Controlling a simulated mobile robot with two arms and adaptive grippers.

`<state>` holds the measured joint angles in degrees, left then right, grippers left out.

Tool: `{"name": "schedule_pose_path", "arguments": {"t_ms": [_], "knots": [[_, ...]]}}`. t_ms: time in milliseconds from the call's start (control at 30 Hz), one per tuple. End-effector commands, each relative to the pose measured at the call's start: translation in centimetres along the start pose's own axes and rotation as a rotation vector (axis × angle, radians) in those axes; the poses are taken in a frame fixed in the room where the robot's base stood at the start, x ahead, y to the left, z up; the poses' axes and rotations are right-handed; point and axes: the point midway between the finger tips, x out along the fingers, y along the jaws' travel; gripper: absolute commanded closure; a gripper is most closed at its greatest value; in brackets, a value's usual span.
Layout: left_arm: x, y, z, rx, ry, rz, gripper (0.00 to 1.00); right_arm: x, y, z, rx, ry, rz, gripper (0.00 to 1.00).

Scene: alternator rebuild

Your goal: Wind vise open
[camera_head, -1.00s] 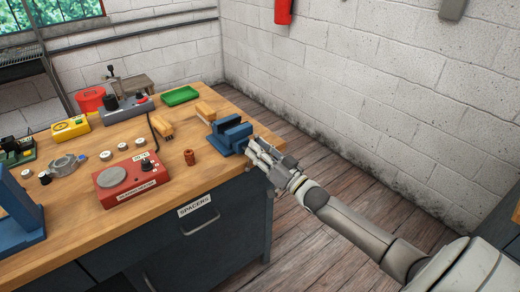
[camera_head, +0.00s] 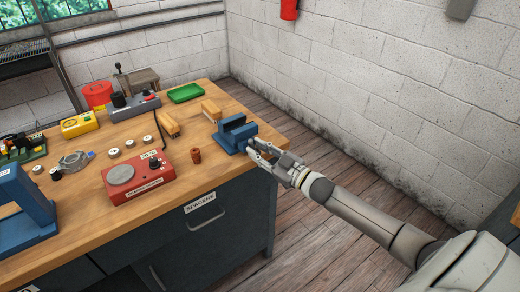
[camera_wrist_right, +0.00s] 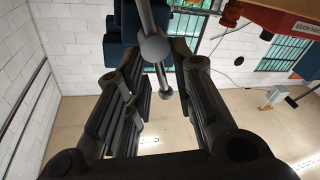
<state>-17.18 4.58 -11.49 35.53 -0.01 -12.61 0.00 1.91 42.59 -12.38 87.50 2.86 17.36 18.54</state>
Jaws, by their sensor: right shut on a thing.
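The blue vise (camera_head: 234,135) sits at the right front corner of the wooden bench. Its dark blue body also shows at the top of the right wrist view (camera_wrist_right: 123,22). The grey vise handle, a bar with ball ends (camera_wrist_right: 153,48), runs between my right gripper's fingers in that view. My right gripper (camera_head: 257,150) is at the vise's front, just off the bench edge, shut on the handle. In the head view the fingers hide most of the handle, and the jaw gap is too small to judge. My left gripper is not in view.
The bench (camera_head: 232,168) holds a red box with a round plate (camera_head: 140,178), a copper-coloured part (camera_head: 196,156), wooden brushes (camera_head: 211,110) and a green tray (camera_head: 186,93). A blue press frame (camera_head: 25,205) stands at left. Floor right of the bench is clear up to the wall.

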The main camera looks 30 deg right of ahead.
Motion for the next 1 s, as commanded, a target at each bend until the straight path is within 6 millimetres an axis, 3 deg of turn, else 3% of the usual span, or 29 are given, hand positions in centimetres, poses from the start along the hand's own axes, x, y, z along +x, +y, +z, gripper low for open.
{"name": "schedule_pose_path", "arguments": {"t_ms": [500,533,567,1000], "knots": [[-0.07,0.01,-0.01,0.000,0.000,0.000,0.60,-0.08,-0.27,0.27,-0.017,-0.009,-0.006,1.00],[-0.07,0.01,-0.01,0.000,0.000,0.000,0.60,-0.08,-0.27,0.27,-0.017,-0.009,-0.006,0.74],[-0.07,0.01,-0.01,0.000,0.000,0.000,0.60,-0.08,-0.27,0.27,-0.017,-0.009,-0.006,0.71],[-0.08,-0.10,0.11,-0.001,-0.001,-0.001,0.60,-0.78,-0.16,0.21,-0.017,-0.008,-0.005,0.71]]}}
